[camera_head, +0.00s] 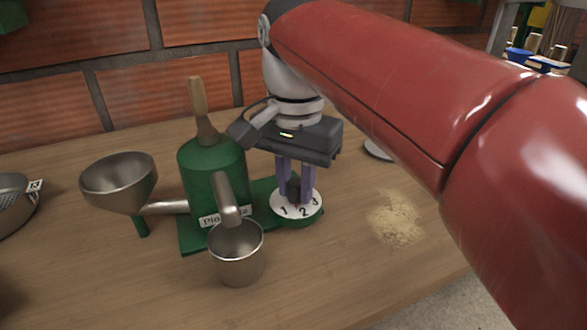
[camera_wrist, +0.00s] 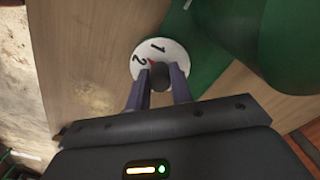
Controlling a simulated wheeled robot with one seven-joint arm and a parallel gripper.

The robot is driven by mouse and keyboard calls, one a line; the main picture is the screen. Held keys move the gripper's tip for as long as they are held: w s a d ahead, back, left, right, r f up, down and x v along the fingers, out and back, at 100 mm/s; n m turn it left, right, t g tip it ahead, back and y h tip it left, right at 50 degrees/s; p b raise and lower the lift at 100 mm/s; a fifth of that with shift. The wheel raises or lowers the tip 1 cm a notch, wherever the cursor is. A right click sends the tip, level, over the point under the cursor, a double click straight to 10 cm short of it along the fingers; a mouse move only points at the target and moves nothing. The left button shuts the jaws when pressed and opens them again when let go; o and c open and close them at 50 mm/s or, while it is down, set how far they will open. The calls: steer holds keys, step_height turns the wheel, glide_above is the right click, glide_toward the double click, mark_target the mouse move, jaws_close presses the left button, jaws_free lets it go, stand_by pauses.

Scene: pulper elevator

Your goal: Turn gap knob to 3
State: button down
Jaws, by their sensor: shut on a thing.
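The gap knob (camera_head: 293,188) is a small dark grey cylinder on a white round dial (camera_head: 279,211) marked 1, 2 and 3. The dial sits on the right end of the green pulper (camera_head: 212,170). My gripper (camera_head: 294,195) points down from above, its two purple-grey fingers shut on the knob, one on either side. In the wrist view the knob (camera_wrist: 160,75) is between the fingertips (camera_wrist: 158,88), and the dial (camera_wrist: 172,49) shows 1 and 2. A small red pointer appears between 1 and 2. The 3 is hidden in the wrist view.
A metal cup (camera_head: 237,255) stands below the pulper's spout. A metal funnel (camera_head: 118,182) stands at the left, with a strainer (camera_head: 14,200) beyond it. A pile of tan grounds (camera_head: 396,220) lies right of the dial. A brick wall (camera_head: 120,90) rises behind the wooden table.

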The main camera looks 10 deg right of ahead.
steer(key=n, duration=0.3)
steer(key=shift+n, duration=0.4)
steer(key=n, duration=0.4)
steer(key=shift+n, duration=0.3)
steer(key=n, duration=0.4)
steer(key=shift+n, duration=1.8)
steer(key=c, duration=1.2)
jaws_free()
steer(key=shift+c, duration=0.2)
steer(key=shift+r, duration=0.1)
